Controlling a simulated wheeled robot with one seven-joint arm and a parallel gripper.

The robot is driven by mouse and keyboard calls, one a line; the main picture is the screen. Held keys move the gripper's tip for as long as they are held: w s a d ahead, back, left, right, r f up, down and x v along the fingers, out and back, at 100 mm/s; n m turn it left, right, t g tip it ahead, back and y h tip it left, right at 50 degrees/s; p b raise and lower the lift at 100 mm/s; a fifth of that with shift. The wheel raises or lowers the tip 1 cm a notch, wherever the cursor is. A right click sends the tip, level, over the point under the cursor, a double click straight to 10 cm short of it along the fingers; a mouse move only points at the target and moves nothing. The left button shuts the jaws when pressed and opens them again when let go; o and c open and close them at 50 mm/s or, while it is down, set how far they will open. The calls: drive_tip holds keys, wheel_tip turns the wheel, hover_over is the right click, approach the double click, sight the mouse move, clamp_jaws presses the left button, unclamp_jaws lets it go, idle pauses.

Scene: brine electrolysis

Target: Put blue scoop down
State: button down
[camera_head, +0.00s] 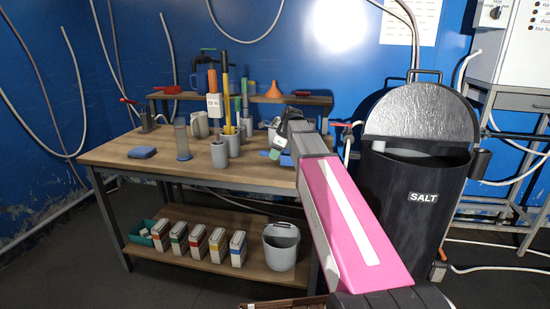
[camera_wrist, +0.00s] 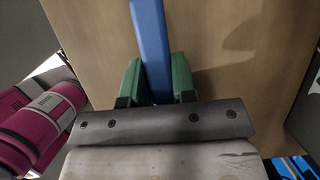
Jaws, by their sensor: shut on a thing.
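The blue scoop (camera_wrist: 151,40) shows in the wrist view as a straight blue bar, its handle, between the green fingers of my gripper (camera_wrist: 156,82). The fingers are shut on it. The bar runs up to the top edge of the picture, so the scoop's far end is out of view. In the head view my gripper (camera_head: 278,143) is over the right end of the wooden workbench (camera_head: 130,168). A blue patch (camera_head: 286,160) shows just below it, partly hidden by my arm. Whether the scoop touches the bench top is unclear.
A black bin marked SALT (camera_head: 424,220), its round lid raised, stands right of the bench. Grey cups (camera_head: 219,155) and tall-handled tools stand left of my gripper. A blue block (camera_head: 142,152) lies at the left. The bench's front middle is fairly clear.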

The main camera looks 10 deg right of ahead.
drive_tip(key=shift+f, duration=0.9)
drive_tip(key=c, duration=0.9)
unclamp_jaws()
drive_tip(key=v, duration=1.2)
